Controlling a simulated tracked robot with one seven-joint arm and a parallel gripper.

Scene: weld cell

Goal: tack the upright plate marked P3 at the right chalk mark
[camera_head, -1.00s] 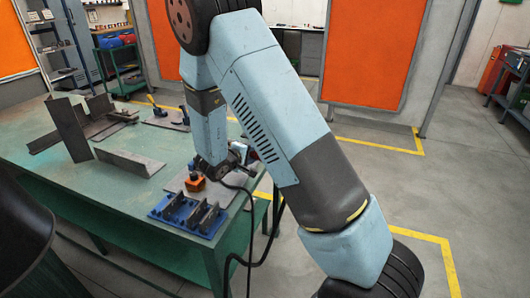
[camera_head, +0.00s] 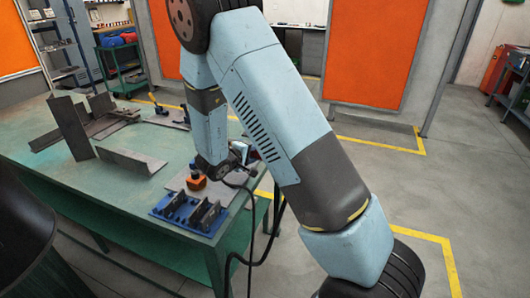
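Dark steel plates stand on the green table (camera_head: 110,188) at the left. One tall upright plate (camera_head: 72,128) leans slightly, and a lower angled plate (camera_head: 132,161) is in front of it. More plates (camera_head: 102,108) lie or stand behind. I cannot read a P3 marking or see chalk marks at this size. My arm reaches down over the table's right part. My gripper (camera_head: 238,160) is at the arm's low end, partly hidden by my arm, beside a tool with a black cable (camera_head: 263,262). I cannot tell whether its fingers are open or shut on it. The plates are well to its left.
A blue rack (camera_head: 190,214) with dark upright pieces stands at the table's front right. An orange block (camera_head: 196,182) sits just behind it. Clamps (camera_head: 157,104) lie at the back. The cable hangs off the right edge. Open table lies between the plates and my wrist.

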